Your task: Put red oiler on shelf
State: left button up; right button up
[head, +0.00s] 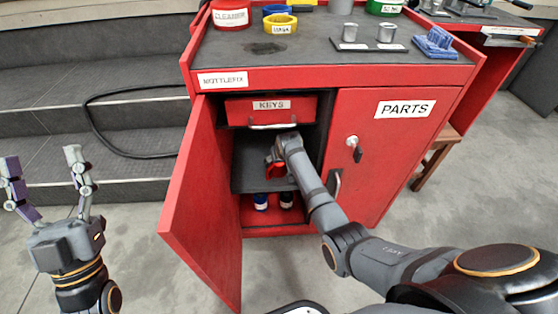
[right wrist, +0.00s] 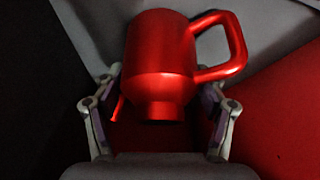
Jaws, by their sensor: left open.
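The red oiler (head: 275,168) is inside the cabinet's open left compartment, at the dark middle shelf (head: 247,180). My right arm reaches in from the front, and the fingers are mostly hidden in the head view. In the right wrist view, the oiler (right wrist: 160,55) lies between and ahead of the fingertips of my right gripper (right wrist: 163,80), handle to the right. Gaps show beside its narrow end, and the fingers look spread. Whether it rests fully on the shelf is hard to tell. My left gripper (head: 43,180) is open and empty, outside the cabinet at left.
The red cabinet door (head: 205,200) hangs open at left. A KEYS drawer (head: 270,108) sits just above the shelf. A blue bottle (head: 261,202) and a dark bottle (head: 286,200) stand below. The PARTS door (head: 375,150) is closed. Metal cups and tape rolls sit on top.

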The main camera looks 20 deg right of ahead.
jog(key=o, duration=0.4)
jog(key=shift+c, duration=0.2)
jog(key=shift+r, duration=0.1)
